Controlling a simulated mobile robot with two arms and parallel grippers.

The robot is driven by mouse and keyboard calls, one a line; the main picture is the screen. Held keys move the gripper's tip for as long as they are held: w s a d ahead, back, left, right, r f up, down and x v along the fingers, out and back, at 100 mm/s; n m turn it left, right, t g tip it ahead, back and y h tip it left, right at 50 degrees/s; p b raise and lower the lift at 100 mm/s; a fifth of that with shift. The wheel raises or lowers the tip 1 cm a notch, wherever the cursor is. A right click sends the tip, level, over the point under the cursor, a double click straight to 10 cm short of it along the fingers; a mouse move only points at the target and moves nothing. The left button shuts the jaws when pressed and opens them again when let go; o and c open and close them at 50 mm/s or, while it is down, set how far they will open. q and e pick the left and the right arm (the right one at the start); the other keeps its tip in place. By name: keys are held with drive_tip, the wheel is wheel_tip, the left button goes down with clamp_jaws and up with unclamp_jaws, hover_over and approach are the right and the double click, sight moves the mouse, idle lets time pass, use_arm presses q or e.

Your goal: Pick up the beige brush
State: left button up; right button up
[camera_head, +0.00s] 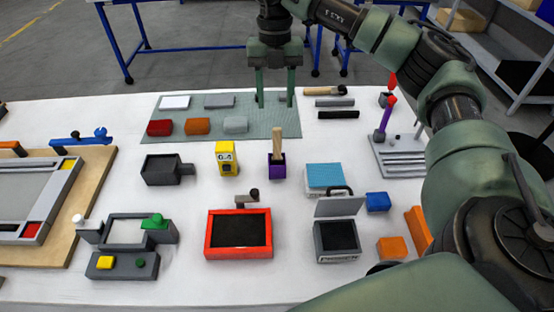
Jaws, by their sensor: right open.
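A beige, handle-like piece with a dark end (324,90) lies at the back of the white table, right of the green mat; it looks like the beige brush, but it is small. A second light wooden handle (277,142) stands upright in a purple block (277,172) at mid-table. My right gripper (275,103) points down over the right part of the green mat, left of the lying beige piece. Its two fingers are apart with nothing between them. My left gripper is not in view.
A grey-beige bar (334,102) and a black bar (338,114) lie just in front of the beige piece. Colored blocks sit on the green mat (270,128). A red tray (208,240), a grey open box (316,240) and a slotted rack (398,158) stand nearby.

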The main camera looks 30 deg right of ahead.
sight(278, 128)
drive_tip(key=f, duration=0.4)
drive_tip(key=f+b, duration=0.1)
drive_tip(key=f, duration=0.3)
drive_tip(key=s+f, duration=0.1)
drive_tip(key=f, duration=0.3)
drive_tip(key=shift+b, duration=0.3)
drive_tip(key=shift+f, duration=0.5)
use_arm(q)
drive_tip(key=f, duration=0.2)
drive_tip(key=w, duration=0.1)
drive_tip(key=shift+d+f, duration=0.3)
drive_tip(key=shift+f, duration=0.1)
use_arm(e)
clamp_jaws()
